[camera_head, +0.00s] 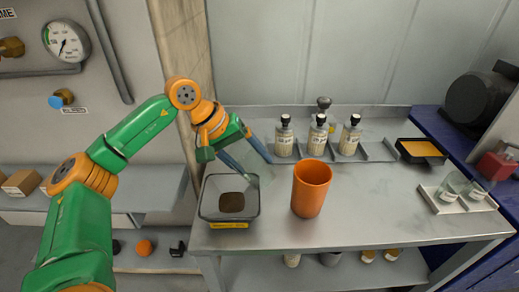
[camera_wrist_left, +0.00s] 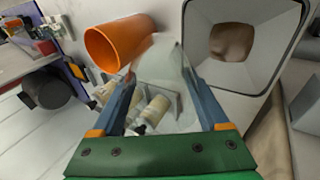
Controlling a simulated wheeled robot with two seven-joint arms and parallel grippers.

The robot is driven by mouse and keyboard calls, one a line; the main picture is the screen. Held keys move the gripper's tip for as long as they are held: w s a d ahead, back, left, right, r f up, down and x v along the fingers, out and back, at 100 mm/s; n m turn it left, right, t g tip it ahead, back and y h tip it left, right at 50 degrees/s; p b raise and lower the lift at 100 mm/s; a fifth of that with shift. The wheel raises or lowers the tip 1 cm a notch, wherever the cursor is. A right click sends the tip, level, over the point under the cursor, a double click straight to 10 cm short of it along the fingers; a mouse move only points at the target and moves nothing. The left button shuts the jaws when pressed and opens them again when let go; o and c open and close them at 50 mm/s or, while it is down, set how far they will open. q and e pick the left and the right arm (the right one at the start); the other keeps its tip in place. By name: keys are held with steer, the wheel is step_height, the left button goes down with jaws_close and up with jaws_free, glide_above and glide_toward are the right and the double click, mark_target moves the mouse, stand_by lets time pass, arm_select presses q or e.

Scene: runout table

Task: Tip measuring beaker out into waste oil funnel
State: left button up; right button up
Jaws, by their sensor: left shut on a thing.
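My left gripper (camera_head: 247,160) is shut on the clear measuring beaker (camera_head: 262,173), which is faint against the table. In the left wrist view the beaker (camera_wrist_left: 165,70) sits between the two blue fingers (camera_wrist_left: 168,103). It is held above the table, just beside and above the far right corner of the waste oil funnel (camera_head: 228,223). The funnel is a square, dark-rimmed basin with a brown patch in its middle; it also shows in the left wrist view (camera_wrist_left: 202,45). The beaker's exact tilt and any contents are hard to make out. My right gripper is not in view.
An orange cup (camera_head: 311,190) stands close right of the funnel. Several labelled bottles (camera_head: 318,137) stand in a tray behind. A black tray with orange content (camera_head: 422,150) and a tray with glass jars (camera_head: 447,190) are at the right. The table's front right is clear.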

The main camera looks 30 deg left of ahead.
arm_select(q)
steer(key=g+y+p, duration=0.1)
steer(key=p, duration=0.1)
steer(key=y+p, duration=0.1)
steer(key=p, duration=0.2)
steer(key=a+r+g+y+p, duration=0.1)
steer(key=y+p, duration=0.1)
steer(key=shift+s+g+p, duration=0.3)
steer(key=shift+p, duration=0.1)
steer(key=shift+a+f+m+g+y+p, duration=0.3)
steer(key=shift+f+g+y+p, duration=0.1)
steer(key=shift+y, duration=0.3)
steer(key=shift+d, duration=0.1)
